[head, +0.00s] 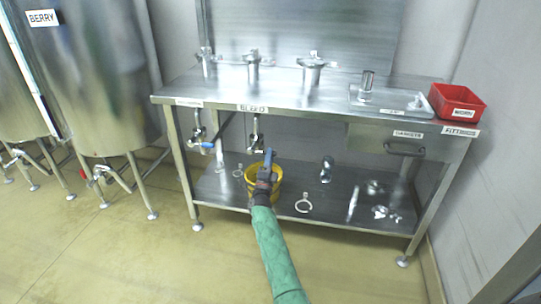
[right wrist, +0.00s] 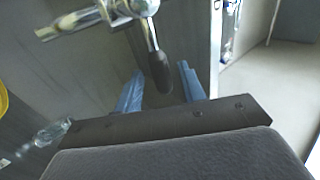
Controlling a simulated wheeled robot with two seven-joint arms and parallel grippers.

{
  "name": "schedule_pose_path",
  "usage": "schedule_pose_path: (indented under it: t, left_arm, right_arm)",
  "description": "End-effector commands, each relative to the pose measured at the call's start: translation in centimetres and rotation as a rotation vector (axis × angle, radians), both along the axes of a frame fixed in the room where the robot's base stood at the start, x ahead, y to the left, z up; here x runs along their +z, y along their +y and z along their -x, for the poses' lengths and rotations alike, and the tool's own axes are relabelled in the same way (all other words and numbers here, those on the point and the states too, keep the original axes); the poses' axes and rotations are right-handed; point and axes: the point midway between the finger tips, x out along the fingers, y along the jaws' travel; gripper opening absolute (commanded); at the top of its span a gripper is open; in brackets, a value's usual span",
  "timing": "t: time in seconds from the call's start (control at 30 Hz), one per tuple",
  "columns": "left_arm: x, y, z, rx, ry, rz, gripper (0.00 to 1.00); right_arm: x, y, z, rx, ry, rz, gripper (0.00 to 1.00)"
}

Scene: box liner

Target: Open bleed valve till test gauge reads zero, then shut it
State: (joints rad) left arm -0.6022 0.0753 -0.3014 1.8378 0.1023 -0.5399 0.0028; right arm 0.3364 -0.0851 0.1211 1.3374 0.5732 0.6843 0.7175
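The bleed valve (head: 256,138) hangs under the front edge of the steel bench, below a label that seems to read BLEED. In the right wrist view its chrome body (right wrist: 128,10) shows at the top, with a black handle (right wrist: 158,68) pointing down. My right gripper (head: 269,154) is just below the valve, over a yellow bucket (head: 250,180). Its blue fingers (right wrist: 160,72) are apart, with the handle's end between them in the picture; I cannot tell whether they touch it. I cannot make out a gauge dial. My left gripper is out of view.
The steel bench (head: 290,98) has several fittings on top and a red bin (head: 458,104) at its right end. Another valve with a blue handle (head: 207,145) hangs to the left. Loose parts lie on the lower shelf (head: 335,205). Tanks (head: 95,80) stand at left.

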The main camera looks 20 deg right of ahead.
Motion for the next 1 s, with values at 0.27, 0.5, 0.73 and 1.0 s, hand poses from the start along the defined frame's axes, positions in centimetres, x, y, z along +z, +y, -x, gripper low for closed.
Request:
schedule_pose_path:
  t: [0.27,0.5,0.73,1.0]
  left_arm:
    - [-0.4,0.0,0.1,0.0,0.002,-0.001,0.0]
    - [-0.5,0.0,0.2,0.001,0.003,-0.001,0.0]
    - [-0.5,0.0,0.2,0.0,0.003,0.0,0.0]
    - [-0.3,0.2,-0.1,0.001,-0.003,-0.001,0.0]
  right_arm:
    - [-2.5,2.0,3.0,0.001,0.001,0.0,0.4]
    - [-3.5,2.8,4.1,-0.001,0.001,-0.001,0.4]
    - [-3.5,2.9,4.2,-0.001,0.001,-0.001,0.4]
    - [-3.5,2.9,4.2,-0.005,0.004,0.004,0.4]
